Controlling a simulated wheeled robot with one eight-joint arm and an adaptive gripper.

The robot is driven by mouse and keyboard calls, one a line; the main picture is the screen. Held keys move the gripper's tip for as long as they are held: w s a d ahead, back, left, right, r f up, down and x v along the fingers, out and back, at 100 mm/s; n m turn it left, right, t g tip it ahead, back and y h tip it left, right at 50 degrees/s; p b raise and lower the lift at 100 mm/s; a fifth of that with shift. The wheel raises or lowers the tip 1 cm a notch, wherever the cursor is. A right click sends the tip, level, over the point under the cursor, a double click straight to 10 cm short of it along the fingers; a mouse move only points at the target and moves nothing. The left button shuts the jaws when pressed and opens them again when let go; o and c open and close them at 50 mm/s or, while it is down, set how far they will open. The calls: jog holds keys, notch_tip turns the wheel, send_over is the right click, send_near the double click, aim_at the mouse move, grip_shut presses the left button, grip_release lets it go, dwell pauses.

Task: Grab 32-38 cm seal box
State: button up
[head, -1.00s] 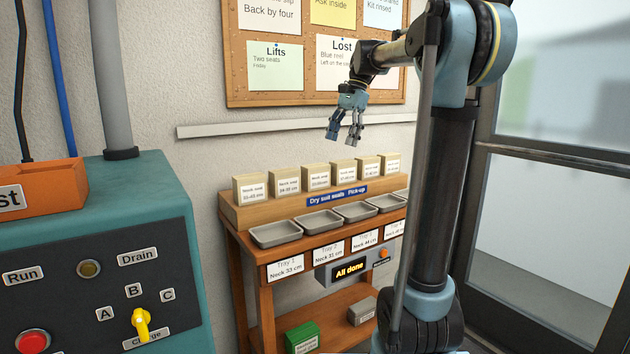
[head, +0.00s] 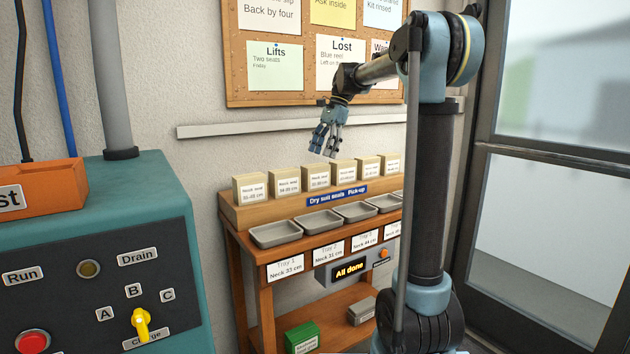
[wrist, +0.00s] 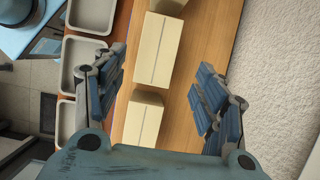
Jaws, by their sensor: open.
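Several cream neck-seal boxes stand in a row on the wooden riser (head: 240,213) in the head view, including the leftmost (head: 251,187), the second (head: 286,181), the third (head: 316,176) and the fourth (head: 344,171). Their size labels are too small to read surely, so I cannot tell which is the 32-38 cm one. My gripper (head: 327,151) is open and empty, pointing down above the middle of the row. In the wrist view one box (wrist: 155,50) lies between and below the open fingers (wrist: 160,78); another box (wrist: 144,120) is nearer my palm.
Grey trays (head: 276,234) line the bench front, with tray labels below. A green box (head: 302,338) and a grey box (head: 361,310) sit on the lower shelf. A wall rail (head: 250,129) runs behind; a teal machine (head: 150,185) stands left.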

aim_at(318, 165)
jog(key=shift+s+x, duration=0.15)
jog(key=shift+x, duration=1.95)
jog(key=shift+s+x, duration=0.1)
jog(key=shift+x, duration=2)
jog(key=shift+d, duration=0.1)
jog(key=shift+c, duration=0.6)
jog(key=c, duration=1.1)
